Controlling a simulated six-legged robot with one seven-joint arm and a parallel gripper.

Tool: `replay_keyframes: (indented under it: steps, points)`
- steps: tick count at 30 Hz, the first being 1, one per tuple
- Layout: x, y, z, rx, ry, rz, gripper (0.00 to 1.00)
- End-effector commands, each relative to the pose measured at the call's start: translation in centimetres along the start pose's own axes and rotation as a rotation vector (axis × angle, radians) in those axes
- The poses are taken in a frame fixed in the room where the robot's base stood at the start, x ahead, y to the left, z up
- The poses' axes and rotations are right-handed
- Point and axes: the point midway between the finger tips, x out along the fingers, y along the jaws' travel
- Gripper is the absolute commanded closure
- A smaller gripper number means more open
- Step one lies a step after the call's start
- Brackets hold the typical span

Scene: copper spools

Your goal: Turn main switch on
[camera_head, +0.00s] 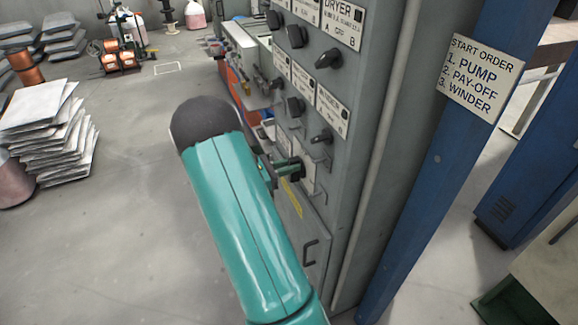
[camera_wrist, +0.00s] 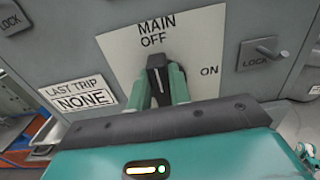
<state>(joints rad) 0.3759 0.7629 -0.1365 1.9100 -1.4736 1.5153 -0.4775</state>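The main switch is a black knob (camera_wrist: 157,72) on a white plate (camera_wrist: 120,50) marked MAIN, with OFF above the knob and ON to its right. The knob's white line points up towards OFF. My gripper (camera_wrist: 161,88) has one green finger on each side of the knob, and both look pressed against it, so it appears shut on the knob. In the head view my gripper (camera_head: 283,168) reaches the lower part of the grey cabinet, and my arm hides much of the switch there.
The grey cabinet (camera_head: 312,225) carries several other black knobs (camera_head: 328,59) above. A LOCK tab (camera_wrist: 267,53) sticks out right of the main plate. A LAST TRIP NONE label (camera_wrist: 80,97) is at left. A blue post (camera_head: 440,150) with a START ORDER sign (camera_head: 480,77) stands to the right.

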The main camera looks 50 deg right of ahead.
Motion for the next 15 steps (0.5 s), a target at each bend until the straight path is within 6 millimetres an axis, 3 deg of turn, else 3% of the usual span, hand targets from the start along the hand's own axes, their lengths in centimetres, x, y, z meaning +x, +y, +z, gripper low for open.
replay_keyframes:
  steps: [15]
  points:
    - [-0.11,-0.2,-0.03,0.096,0.0,0.001,1.0]
